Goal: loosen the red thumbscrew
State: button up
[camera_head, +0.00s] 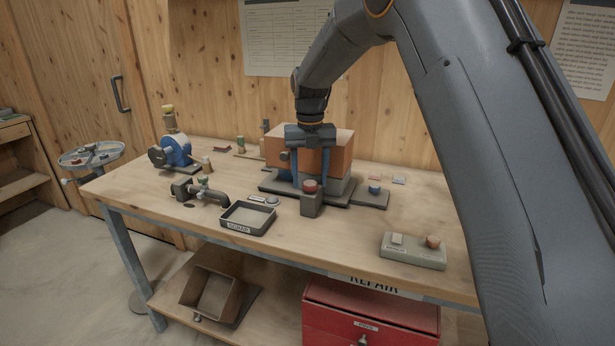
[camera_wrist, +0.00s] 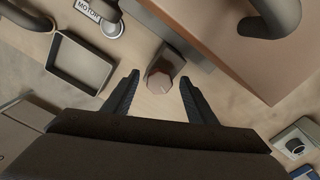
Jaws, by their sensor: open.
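The red thumbscrew (camera_head: 310,186) sits on top of a small grey block (camera_head: 311,204) in front of the orange mixer housing (camera_head: 344,156). In the wrist view the thumbscrew (camera_wrist: 158,83) shows as a faceted reddish knob. My gripper (camera_head: 310,178) points down over the block, its two fingers apart. In the wrist view my gripper's fingertips (camera_wrist: 160,77) stand on either side of the thumbscrew, with a visible gap on each side. Nothing is held. I cannot tell exactly how high the fingertips are relative to the knob.
A labelled dark tray (camera_head: 264,229) lies left of the block, with a grey pipe fitting (camera_head: 205,194) beyond it. A blue knob (camera_head: 374,188) is on a plate to the right. A two-button box (camera_head: 413,251) sits near the front edge. The housing stands close behind my gripper.

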aim_at(310, 182)
jog(key=shift+r, duration=0.1)
notch_tip(310, 182, up, 8)
jog(key=shift+f+b, duration=0.2)
jog(key=shift+b, duration=0.7)
